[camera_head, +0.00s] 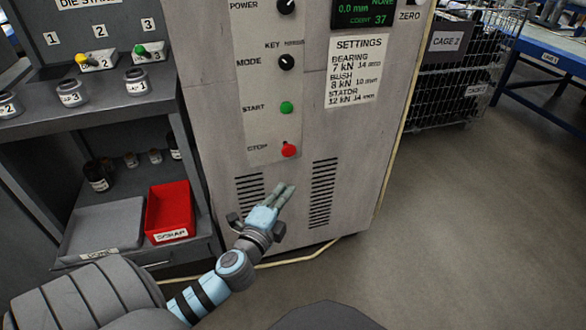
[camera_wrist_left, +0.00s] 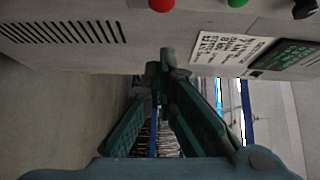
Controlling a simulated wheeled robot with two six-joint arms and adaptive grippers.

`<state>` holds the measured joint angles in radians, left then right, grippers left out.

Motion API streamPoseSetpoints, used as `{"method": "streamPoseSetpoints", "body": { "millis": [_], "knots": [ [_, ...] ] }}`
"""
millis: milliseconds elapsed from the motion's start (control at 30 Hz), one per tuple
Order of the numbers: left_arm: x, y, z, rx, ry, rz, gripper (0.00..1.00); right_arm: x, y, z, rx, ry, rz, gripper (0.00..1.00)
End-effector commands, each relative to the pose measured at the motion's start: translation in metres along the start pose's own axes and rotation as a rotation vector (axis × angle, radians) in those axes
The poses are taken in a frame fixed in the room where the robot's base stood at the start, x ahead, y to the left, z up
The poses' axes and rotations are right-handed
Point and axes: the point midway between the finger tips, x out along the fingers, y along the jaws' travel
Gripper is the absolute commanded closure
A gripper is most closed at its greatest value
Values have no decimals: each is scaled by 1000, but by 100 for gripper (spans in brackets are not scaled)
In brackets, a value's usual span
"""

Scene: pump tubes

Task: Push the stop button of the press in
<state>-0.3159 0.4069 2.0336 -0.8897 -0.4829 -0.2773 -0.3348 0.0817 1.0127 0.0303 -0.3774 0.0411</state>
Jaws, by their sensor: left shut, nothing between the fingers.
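The red stop button (camera_head: 289,150) is low on the light control strip (camera_head: 262,125) of the grey press cabinet (camera_head: 215,110), beside the label STOP. In the left wrist view the red button (camera_wrist_left: 162,4) is cut off by the top edge. My left gripper (camera_head: 286,190) is shut and empty, below the stop button in the head view and apart from it in the picture. In the wrist view its fingertips (camera_wrist_left: 166,58) meet. How far the tips are from the cabinet face is hard to tell. My right gripper is not in view.
The green start button (camera_head: 287,107) and mode knob (camera_head: 287,62) are above the stop button. Vent slots (camera_head: 322,192) flank the gripper. A shelf with a red scrap bin (camera_head: 170,208) stands left; wire cages (camera_head: 455,75) stand right. A pale cable (camera_head: 300,259) runs along the floor.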

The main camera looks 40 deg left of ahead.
Motion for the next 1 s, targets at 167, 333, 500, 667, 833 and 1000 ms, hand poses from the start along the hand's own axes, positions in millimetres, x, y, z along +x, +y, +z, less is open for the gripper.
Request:
{"method": "streamPoseSetpoints", "body": {
  "millis": [167,333,500,667,833,1000],
  "knots": [
    [4,0,0,-1,-1,1,100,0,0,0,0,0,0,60],
    [27,0,0,-4,-1,0,100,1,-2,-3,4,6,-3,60],
    [64,2,0,-4,-2,1,100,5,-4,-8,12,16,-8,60],
    [98,2,0,-5,-2,1,100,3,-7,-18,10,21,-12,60],
    [119,4,19,-2,-2,3,100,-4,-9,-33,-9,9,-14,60],
    [128,2,28,-4,0,3,100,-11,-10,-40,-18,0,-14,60]
  ]
}}
